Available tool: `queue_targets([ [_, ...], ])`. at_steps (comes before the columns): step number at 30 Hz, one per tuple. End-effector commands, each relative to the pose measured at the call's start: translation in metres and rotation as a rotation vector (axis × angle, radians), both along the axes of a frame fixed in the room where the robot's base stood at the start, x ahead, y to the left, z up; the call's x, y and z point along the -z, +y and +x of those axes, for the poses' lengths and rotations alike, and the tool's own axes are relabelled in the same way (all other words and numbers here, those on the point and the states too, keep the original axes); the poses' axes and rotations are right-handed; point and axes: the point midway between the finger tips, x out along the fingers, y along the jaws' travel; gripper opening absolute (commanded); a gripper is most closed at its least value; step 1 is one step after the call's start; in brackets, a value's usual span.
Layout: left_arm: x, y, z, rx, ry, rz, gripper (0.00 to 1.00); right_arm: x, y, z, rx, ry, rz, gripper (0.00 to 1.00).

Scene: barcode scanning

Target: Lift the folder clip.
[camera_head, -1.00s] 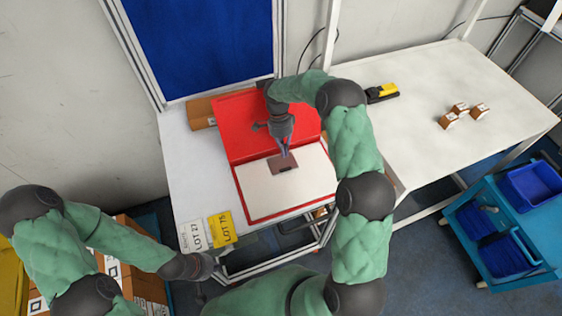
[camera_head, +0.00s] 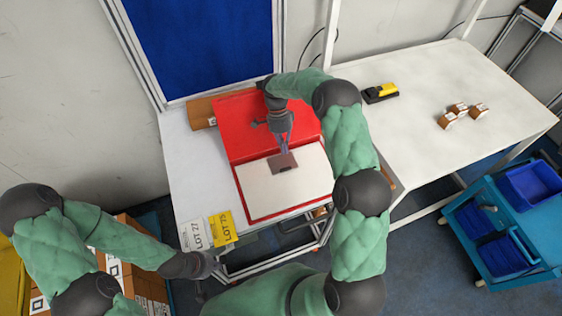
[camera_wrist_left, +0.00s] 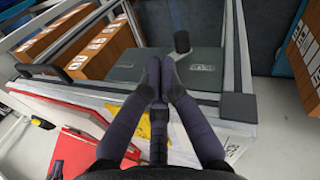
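The folder clip (camera_head: 285,166) is a small brownish-grey plate over the white page of the open red folder (camera_head: 240,130). My right gripper (camera_head: 285,150) comes down from above with its fingertips close together at the clip's upper edge, and appears shut on it. Whether the clip touches the page is hard to tell. My left gripper (camera_head: 214,264) is at the front edge of the white table, away from the folder. In the left wrist view its fingertips (camera_wrist_left: 161,75) meet with nothing between them.
A yellow card (camera_head: 222,229) and a white card (camera_head: 193,236) lie at the table's front left. A brown box (camera_head: 200,113) stands behind the folder. On the right table are a black-and-yellow device (camera_head: 381,92) and several small boxes (camera_head: 461,110). A blue cart (camera_head: 500,230) stands at right.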

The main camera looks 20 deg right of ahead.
Motion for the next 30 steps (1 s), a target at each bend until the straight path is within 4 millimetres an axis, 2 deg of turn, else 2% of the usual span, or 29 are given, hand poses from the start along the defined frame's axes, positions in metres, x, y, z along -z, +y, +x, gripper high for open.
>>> queue_targets([
  [15, -0.008, 0.000, 0.000, 0.000, 0.000, 0.000, 0.00, -0.013, 0.000, 0.003, 0.000, 0.052, 0.004, 0.00],
  [27, -0.009, 0.000, 0.000, 0.000, 0.000, 0.000, 0.00, -0.016, 0.000, 0.003, 0.000, 0.063, 0.005, 0.00],
  [29, -0.009, 0.000, 0.000, 0.000, 0.000, 0.000, 0.00, -0.016, 0.000, 0.003, 0.000, 0.063, 0.005, 0.16],
  [30, -0.009, 0.000, 0.000, 0.000, 0.000, 0.000, 0.00, -0.016, 0.000, 0.003, 0.000, 0.063, 0.005, 0.27],
])
